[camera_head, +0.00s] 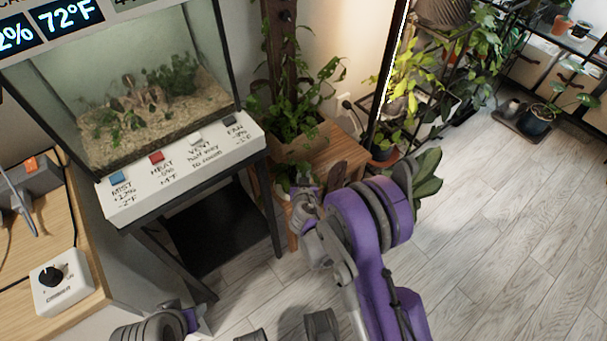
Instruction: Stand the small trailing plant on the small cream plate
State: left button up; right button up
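A small leafy plant (284,174) in a pale pot sits low at the wooden stand, just behind my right gripper (304,202). It may be the small trailing plant; my gripper and arm partly cover it. My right gripper reaches in at the stand's front edge, close to this plant. I cannot tell whether its fingers touch the plant or are open. I cannot make out the small cream plate. Part of my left arm shows at the bottom left edge, but its gripper cannot be made out.
A glass terrarium (140,100) with labelled switches stands left of the wooden stand (338,150). A larger leafy plant (290,110) grows on the stand. A wooden desk (95,240) holds a white dial box (61,287). The plank floor (500,240) at right is clear.

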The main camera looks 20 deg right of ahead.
jog(key=shift+o, duration=1.2)
jog(key=shift+r, duration=0.2)
jog(key=shift+s+r, duration=0.2)
jog(key=p+v, duration=0.2)
jog(key=v, duration=1)
jog(key=s+d+r+g, duration=0.4)
jog(key=s+d+r, duration=0.2)
jog(key=s+r, duration=0.15)
jog(key=s+a+r+n+g+y, duration=0.1)
jog(key=s+g+y, duration=0.1)
jog(key=s, duration=0.6)
jog(key=s+a+r+n+g+y, duration=0.1)
jog(key=s+a+n+g, duration=0.1)
jog(key=s, duration=0.7)
jog(key=shift+a+r+y, duration=0.15)
jog(key=shift+r+y, duration=0.1)
jog(key=shift+y, duration=0.15)
